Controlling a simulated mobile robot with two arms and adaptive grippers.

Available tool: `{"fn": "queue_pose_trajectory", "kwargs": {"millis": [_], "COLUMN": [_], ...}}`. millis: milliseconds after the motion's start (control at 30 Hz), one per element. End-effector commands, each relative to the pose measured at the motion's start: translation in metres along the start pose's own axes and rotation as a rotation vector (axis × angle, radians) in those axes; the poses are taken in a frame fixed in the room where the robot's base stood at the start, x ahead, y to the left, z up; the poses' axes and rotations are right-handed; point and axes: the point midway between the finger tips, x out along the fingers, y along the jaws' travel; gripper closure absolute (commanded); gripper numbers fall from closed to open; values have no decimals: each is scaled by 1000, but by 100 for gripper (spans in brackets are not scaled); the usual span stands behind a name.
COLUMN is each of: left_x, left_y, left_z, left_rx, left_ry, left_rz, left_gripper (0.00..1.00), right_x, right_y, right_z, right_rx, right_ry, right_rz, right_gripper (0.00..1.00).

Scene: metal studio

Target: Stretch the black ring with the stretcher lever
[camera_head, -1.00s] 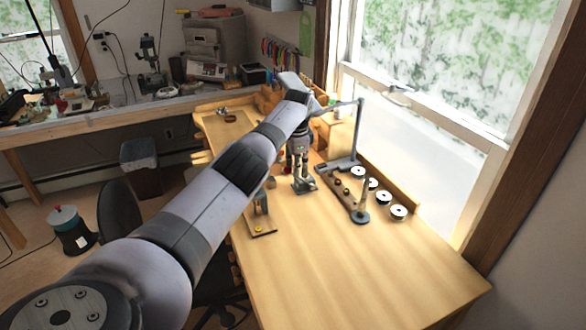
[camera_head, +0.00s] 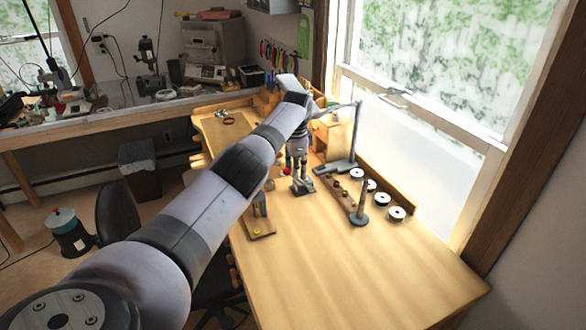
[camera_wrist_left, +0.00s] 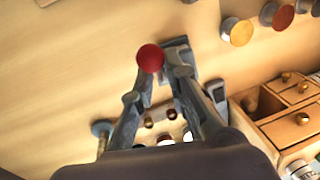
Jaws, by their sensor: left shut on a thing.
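The stretcher stands on the wooden bench; its grey metal base (camera_head: 303,187) shows below my left gripper (camera_head: 297,172). Its lever ends in a red ball knob (camera_head: 286,171). In the left wrist view the red knob (camera_wrist_left: 150,58) lies at the fingertips of my left gripper (camera_wrist_left: 158,78). The gripper is shut on the lever, near the knob. Part of the stretcher is hidden behind the fingers. I cannot make out the black ring in either view. My right gripper is not in view.
A tapered post (camera_head: 362,205) on a round base stands right of the stretcher, by a wooden strip with small knobs. Several white-rimmed discs (camera_head: 381,199) line the window side. A small stand (camera_head: 260,220) is at the left edge. The front bench top (camera_head: 370,270) is clear.

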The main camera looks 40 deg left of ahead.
Motion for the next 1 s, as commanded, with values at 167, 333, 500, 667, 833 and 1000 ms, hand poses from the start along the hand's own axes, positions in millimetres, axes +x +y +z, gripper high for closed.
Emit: {"fn": "queue_pose_trajectory", "kwargs": {"millis": [167, 333, 500, 667, 833, 1000], "left_x": [-2, -2, -1, 0, 0, 0], "left_y": [2, 2, 2, 1, 1, 1], "left_z": [-7, -7, -5, -3, -1, -1], "left_rx": [2, 2, 2, 1, 0, 0], "left_ry": [16, 16, 11, 6, 3, 2], "left_rz": [0, 0, 1, 1, 1, 1], "left_gripper": [100, 100, 76, 65, 61, 61], "right_x": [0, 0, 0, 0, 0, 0], "right_y": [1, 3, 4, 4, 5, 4], "right_z": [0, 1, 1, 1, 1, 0], "right_rx": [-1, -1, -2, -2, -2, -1], "right_ry": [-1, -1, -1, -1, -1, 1], "right_rz": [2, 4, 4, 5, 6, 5], "right_gripper": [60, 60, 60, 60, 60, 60]}}
